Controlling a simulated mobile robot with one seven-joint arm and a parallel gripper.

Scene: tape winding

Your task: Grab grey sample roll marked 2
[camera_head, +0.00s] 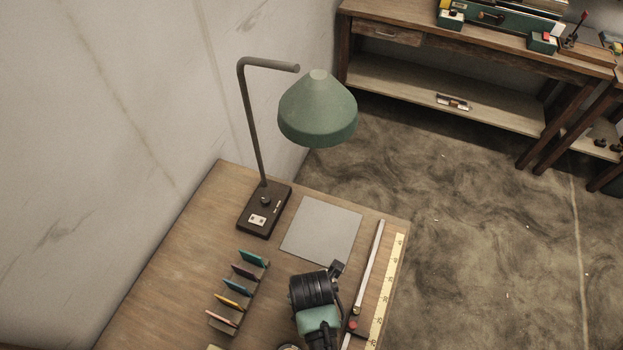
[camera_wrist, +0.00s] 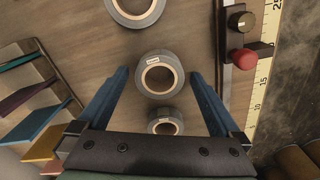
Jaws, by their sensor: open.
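Three grey rolls with pale cores lie flat on the wooden table in the wrist view. One is at the top edge (camera_wrist: 136,23), cut off by the frame. The middle roll (camera_wrist: 141,80) lies between the fingers of my open gripper (camera_wrist: 158,74), with a visible gap on each side. A smaller-looking roll (camera_wrist: 179,119) lies nearer the gripper's base. Small white labels show on the rolls, but I cannot read their numbers. In the head view my arm covers much of this part of the table.
A rack with coloured cards (camera_head: 237,292) stands left of my arm. A ruler (camera_head: 387,285) and a bar device with a red knob (camera_wrist: 242,59) lie on the right. A green lamp (camera_head: 318,108) and a grey mat (camera_head: 322,232) are farther back on the table (camera_head: 175,265).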

